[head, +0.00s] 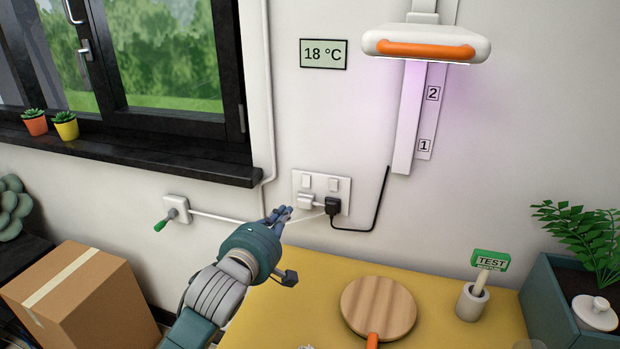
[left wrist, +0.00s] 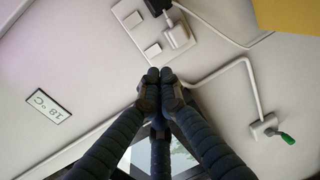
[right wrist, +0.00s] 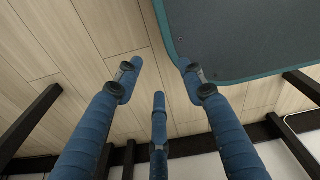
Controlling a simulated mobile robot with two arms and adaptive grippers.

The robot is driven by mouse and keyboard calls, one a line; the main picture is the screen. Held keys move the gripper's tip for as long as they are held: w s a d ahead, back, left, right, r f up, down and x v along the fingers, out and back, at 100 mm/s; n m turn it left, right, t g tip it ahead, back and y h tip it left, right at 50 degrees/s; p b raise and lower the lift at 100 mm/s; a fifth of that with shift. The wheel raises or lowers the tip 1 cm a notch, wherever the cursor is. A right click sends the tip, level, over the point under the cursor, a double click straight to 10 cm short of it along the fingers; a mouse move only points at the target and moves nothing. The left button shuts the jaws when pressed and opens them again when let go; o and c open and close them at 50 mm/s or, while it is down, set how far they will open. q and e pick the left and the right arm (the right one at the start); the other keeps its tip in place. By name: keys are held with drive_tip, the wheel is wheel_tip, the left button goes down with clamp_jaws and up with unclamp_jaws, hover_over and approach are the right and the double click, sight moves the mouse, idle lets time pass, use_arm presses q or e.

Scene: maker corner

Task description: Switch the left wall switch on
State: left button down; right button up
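A white double socket plate (head: 321,192) with two rocker switches is on the wall. Its left switch (head: 306,182) sits above a white plug (head: 305,201); its right switch (head: 333,185) sits above a black plug (head: 333,206). In the left wrist view the left switch (left wrist: 152,50) is just beyond my fingertips. I cannot tell which way either rocker is tipped. My left gripper (head: 287,212) is shut and empty, its fingertips close to the plate's lower left; contact is not visible. My right gripper (right wrist: 155,85) is open and empty, away from the plate.
A wall box (head: 177,205) with a green-tipped lever (head: 160,225) is left of the plate, joined by conduit. Below are a yellow table (head: 430,270), a round wooden board (head: 378,307) and a cardboard box (head: 85,300). An orange-fronted lamp (head: 427,48) hangs above right.

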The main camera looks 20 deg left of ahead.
use_arm(q)
drive_tip(key=p, duration=0.1)
approach(306, 183)
drive_tip(key=w, duration=0.2)
drive_tip(key=w+p, duration=0.1)
drive_tip(key=w, duration=0.2)
drive_tip(key=shift+w+f, duration=0.3)
drive_tip(key=shift+w+d+f+p, duration=0.15)
drive_tip(key=shift+w+p, duration=0.15)
drive_tip(key=shift+w, duration=0.4)
use_arm(e)
drive_tip(key=shift+s+r, duration=0.65)
drive_tip(key=shift+s, duration=0.2)
drive_tip(key=shift+s+r, duration=0.6)
drive_tip(key=shift+s, duration=0.2)
drive_tip(key=shift+w+f, duration=0.1)
drive_tip(key=shift+w, duration=0.1)
